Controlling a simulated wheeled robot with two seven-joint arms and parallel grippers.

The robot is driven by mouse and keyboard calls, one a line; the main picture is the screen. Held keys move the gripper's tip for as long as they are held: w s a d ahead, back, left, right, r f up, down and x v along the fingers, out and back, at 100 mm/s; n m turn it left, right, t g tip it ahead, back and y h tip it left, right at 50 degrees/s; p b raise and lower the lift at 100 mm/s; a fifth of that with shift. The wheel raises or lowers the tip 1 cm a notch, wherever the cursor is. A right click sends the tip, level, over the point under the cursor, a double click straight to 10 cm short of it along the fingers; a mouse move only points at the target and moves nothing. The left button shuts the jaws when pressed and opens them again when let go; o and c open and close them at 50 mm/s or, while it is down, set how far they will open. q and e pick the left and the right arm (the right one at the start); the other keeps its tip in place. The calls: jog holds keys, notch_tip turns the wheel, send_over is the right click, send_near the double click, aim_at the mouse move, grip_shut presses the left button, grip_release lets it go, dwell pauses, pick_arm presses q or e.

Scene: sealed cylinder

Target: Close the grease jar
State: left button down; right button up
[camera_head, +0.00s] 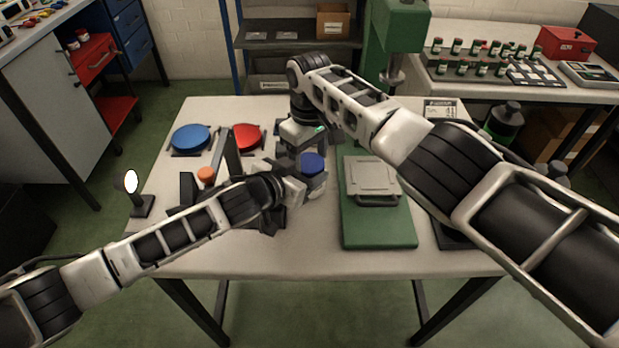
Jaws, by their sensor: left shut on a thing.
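A jar-like piece with a dark blue round top (313,162) stands near the middle of the table, its grey body partly hidden by my grippers. My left gripper (300,187) reaches in from the left, low at the table, and is shut on the jar's body. My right gripper (306,142) points down from above, just behind and over the blue top. Its fingers are mostly hidden, so I cannot tell whether they touch the top or how far they are apart. I cannot tell how tightly the top sits on the jar.
A blue disc (192,138) and a red disc (247,136) rest on dark stands at the back left. An orange knob (206,174) and dark fixtures stand near my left arm. A green press (378,228) with a grey plate is at the right. The table's front strip is clear.

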jog(key=m, duration=0.3)
dwell(0.4)
jog(key=o, duration=1.1)
jog(key=shift+c, duration=0.2)
jog(key=shift+r, duration=2.25)
